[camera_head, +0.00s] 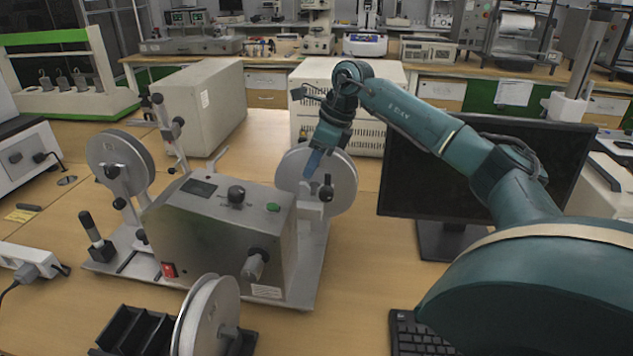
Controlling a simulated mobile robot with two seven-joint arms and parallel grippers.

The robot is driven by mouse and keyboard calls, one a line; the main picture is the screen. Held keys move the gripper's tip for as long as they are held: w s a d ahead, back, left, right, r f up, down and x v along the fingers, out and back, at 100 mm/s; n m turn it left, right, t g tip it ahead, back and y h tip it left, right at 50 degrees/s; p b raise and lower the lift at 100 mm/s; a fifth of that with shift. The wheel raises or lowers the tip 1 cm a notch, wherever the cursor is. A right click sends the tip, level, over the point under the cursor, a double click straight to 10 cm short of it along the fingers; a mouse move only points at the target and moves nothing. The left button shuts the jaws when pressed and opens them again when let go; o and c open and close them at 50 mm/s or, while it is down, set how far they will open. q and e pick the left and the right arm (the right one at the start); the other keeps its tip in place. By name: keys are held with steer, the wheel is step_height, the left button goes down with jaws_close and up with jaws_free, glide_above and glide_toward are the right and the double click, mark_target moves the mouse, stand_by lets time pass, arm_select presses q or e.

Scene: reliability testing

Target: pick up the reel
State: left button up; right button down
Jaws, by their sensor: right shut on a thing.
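A grey-white reel (343,178) stands upright at the right side of a metal winding machine (215,228). My right gripper (319,178) reaches down from above at this reel's near face and is shut on it; the exact contact is hard to see. A second reel (122,150) is on the machine's left side. A third reel (207,322) stands upright at the front edge of the view, partly cut off. My left gripper is not in view.
A black monitor (408,178) stands right of the reel, partly behind my right arm, with a keyboard (418,338) in front. Beige boxes (207,100) stand behind the machine. A black tray (134,330) lies at the front left. Some bare table shows between machine and monitor.

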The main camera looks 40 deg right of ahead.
steer(key=shift+r, duration=0.15)
step_height(320, 180, up, 18)
steer(key=p, duration=0.2)
stand_by(0.5)
